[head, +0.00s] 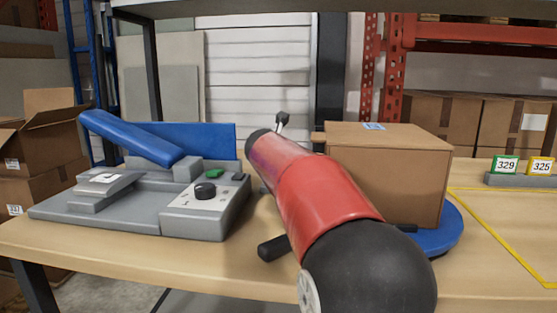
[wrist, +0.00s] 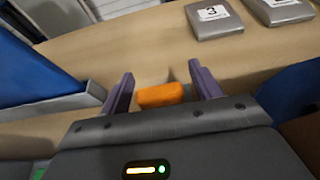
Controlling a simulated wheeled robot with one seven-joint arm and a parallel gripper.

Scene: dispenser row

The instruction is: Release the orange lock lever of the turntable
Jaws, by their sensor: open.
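The orange lock lever (wrist: 160,95) shows in the wrist view as a small block between the two fingers of my gripper (wrist: 161,76). My gripper is open, with a gap on each side of the lever; contact is not visible. The lever's lower part is hidden behind the gripper body. The blue turntable (head: 447,238) carries a cardboard box (head: 388,180) in the head view. Its blue edge (wrist: 292,95) also shows at the right of the wrist view. In the head view my red and black arm hides my gripper and the lever.
A grey machine (head: 120,210) with a blue arm and black knob stands left on the wooden table (head: 90,248). Grey number blocks (wrist: 213,22) lie beyond the fingers. A yellow outline (head: 500,240) marks bare table at right.

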